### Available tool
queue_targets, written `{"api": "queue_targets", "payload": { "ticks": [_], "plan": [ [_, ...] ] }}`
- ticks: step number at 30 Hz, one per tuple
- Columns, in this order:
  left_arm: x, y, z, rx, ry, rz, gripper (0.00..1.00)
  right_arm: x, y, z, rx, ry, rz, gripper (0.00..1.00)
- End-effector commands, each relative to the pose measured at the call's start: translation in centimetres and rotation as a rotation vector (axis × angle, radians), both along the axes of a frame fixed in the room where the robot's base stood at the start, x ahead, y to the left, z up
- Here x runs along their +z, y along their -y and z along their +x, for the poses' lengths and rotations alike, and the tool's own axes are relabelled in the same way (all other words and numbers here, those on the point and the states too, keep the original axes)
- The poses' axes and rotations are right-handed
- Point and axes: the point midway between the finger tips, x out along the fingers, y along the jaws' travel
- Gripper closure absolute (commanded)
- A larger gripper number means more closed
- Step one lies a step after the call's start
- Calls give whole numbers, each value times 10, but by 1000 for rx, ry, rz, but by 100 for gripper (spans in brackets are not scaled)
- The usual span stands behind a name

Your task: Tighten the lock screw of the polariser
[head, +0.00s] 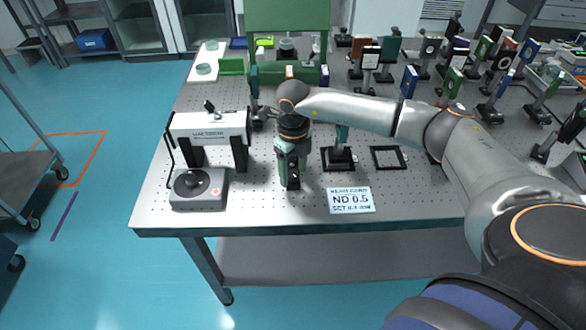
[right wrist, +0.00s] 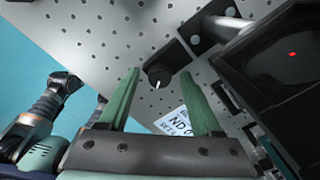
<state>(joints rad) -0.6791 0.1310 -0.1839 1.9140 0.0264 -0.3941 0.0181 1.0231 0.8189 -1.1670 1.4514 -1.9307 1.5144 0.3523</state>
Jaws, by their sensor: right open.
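My right gripper (head: 292,170) points down over the near part of the optical table, right of the laser. In the right wrist view its two green fingers (right wrist: 165,85) stand apart and nothing is clamped between them. A small round black knob with a white mark (right wrist: 158,77) shows in the gap beyond the fingertips. It looks like the lock screw, apart from both fingers. A dark square plate with a red spot (right wrist: 292,54) is at the right of that view; I cannot tell if it is the polariser. My right gripper and arm hide this area in the head view.
The white laser (head: 210,126) and a grey box with a dial (head: 198,188) stand left of the gripper. Many mounted optics crowd the back right.

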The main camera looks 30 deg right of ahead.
Motion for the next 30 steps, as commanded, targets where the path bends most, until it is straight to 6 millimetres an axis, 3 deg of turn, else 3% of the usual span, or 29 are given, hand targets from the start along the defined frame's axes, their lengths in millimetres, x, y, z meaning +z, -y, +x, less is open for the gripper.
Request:
{"api": "queue_targets", "payload": {
  "ticks": [2, 20, 30],
  "plan": [
    [0, 0, 0, 0, 0, 0, 36, 0, 0, 0, 1, 0, 0, 34],
    [0, 0, 0, 0, 0, 0, 36, 1, 0, 0, 1, 0, 0, 100],
    [-1, 0, 0, 0, 0, 0, 36, 1, 0, 0, 8, 1, 0, 100]
  ]
}}
